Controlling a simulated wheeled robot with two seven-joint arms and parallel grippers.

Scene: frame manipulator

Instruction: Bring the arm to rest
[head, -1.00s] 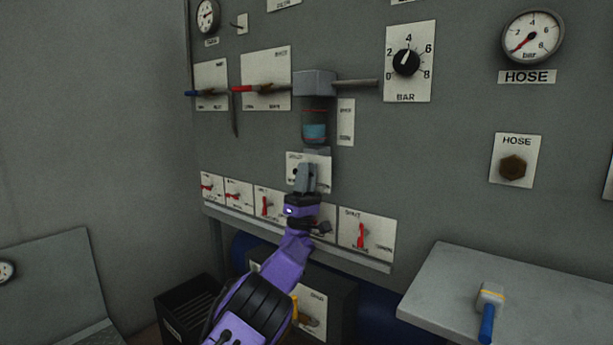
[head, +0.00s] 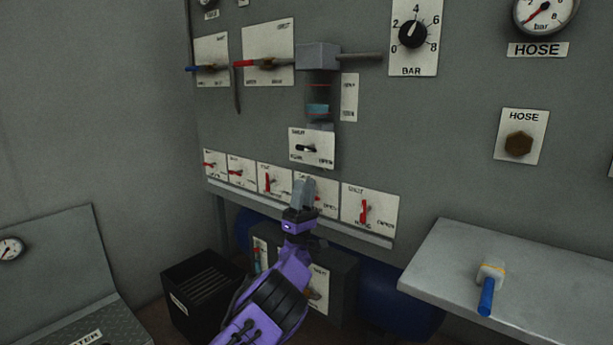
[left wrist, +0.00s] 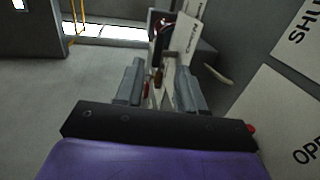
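My left gripper (head: 303,190) is in front of the lower row of small red-handled valve plates on the grey panel. It covers part of one plate. A plate with a black lever (head: 306,149) is just above the fingertips, and the gripper is clear of it. In the left wrist view the two fingers (left wrist: 158,82) stand apart with nothing held between them. A white plate with large lettering (left wrist: 285,115) is close on the right there. My right gripper is not in either view.
A grey shelf (head: 470,265) with a blue-handled tool (head: 487,290) juts out at the right. A black bin (head: 200,290) stands on the floor at the lower left.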

